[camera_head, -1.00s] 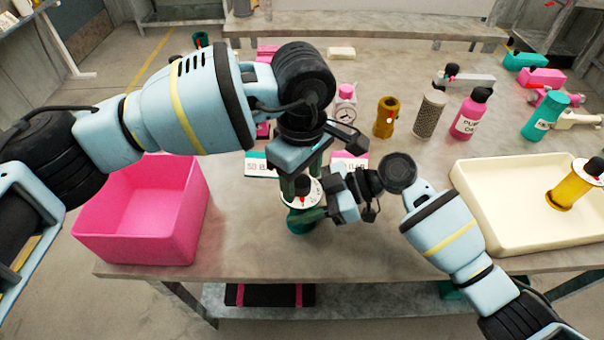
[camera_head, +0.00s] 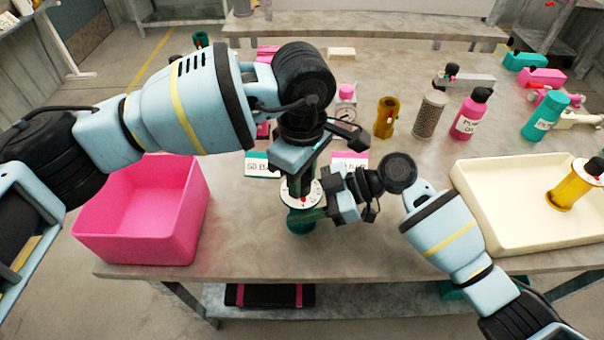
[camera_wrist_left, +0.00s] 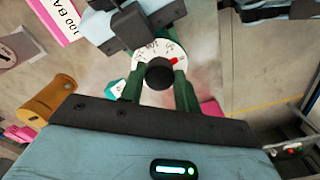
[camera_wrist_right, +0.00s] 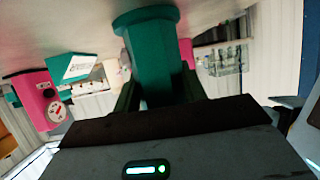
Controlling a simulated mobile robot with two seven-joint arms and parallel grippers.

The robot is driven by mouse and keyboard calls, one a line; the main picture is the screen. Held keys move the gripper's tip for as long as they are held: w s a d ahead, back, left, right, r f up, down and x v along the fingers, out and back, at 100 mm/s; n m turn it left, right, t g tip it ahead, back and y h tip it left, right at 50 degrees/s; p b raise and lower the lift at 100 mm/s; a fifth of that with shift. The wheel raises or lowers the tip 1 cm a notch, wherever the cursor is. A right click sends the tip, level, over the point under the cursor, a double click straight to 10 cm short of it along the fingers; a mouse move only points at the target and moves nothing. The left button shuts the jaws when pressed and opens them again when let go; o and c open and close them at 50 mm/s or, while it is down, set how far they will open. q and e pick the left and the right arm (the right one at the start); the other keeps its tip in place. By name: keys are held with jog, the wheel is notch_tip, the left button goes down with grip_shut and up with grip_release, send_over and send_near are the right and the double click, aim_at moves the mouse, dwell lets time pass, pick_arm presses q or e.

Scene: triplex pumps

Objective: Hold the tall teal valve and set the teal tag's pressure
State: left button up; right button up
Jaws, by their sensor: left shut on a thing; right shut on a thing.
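The tall teal valve (camera_head: 302,222) stands upright near the table's front edge. Its white dial (camera_head: 312,192) with a red mark shows below my left gripper (camera_head: 297,180). In the left wrist view my left gripper (camera_wrist_left: 160,85) is shut on the black knob (camera_wrist_left: 160,74) at the valve's top; the dial (camera_wrist_left: 150,52) is partly hidden and its reading is unclear. My right gripper (camera_head: 328,205) is shut on the valve's body from the right, and the teal body (camera_wrist_right: 150,60) shows between its fingers in the right wrist view. The teal tag (camera_head: 262,166), apparently reading 50 BAR, stands behind the valve.
A pink tag (camera_head: 350,163) stands right of the teal one; it reads 100 BA... in the left wrist view (camera_wrist_left: 57,18). Bottles stand behind.

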aim_at(303, 180)
pick_arm(q)
jog(key=n, duration=0.6)
jog(key=shift+n, duration=0.3)
jog(key=shift+r, duration=0.1)
dwell(0.4)
jog(key=o, duration=1)
notch_tip(303, 180, up, 12)
pick_arm(e)
jog(key=o, duration=1.3)
